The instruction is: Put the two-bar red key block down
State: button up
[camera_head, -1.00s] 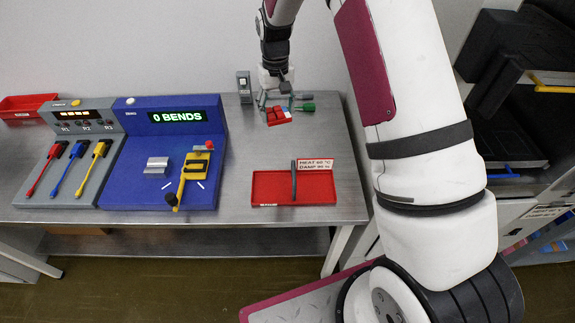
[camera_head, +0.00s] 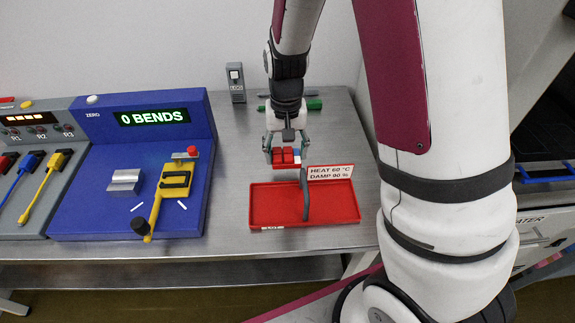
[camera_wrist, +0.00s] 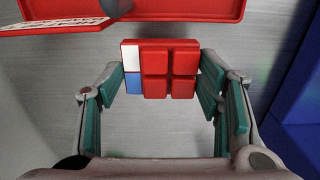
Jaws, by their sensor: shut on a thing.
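The red key block (camera_head: 286,156) has several raised red keys. In the wrist view the block (camera_wrist: 160,68) shows one white and one blue patch along its left side. My gripper (camera_head: 287,150) is shut on the block, with a finger at each side of it in the wrist view (camera_wrist: 161,75). The block is held just behind the back edge of the red tray (camera_head: 275,206) in the head view; its exact height above the table is hard to tell. The tray's edge also shows at the top of the wrist view (camera_wrist: 200,10).
A dark upright strip (camera_head: 305,196) and a white label card (camera_head: 331,172) stand at the tray. A blue bend-counter console (camera_head: 100,215) is to the left. A green-handled tool (camera_head: 312,104) and a small grey switch box (camera_head: 236,82) are behind. Bare table lies around the tray.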

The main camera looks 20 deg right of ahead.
aim_at(286, 163)
jog(key=shift+f, duration=2.3)
jog(key=shift+f, duration=0.1)
jog(key=shift+f+b, duration=0.1)
jog(key=shift+b, duration=0.2)
jog(key=o, duration=1.2)
jog(key=shift+c, duration=0.2)
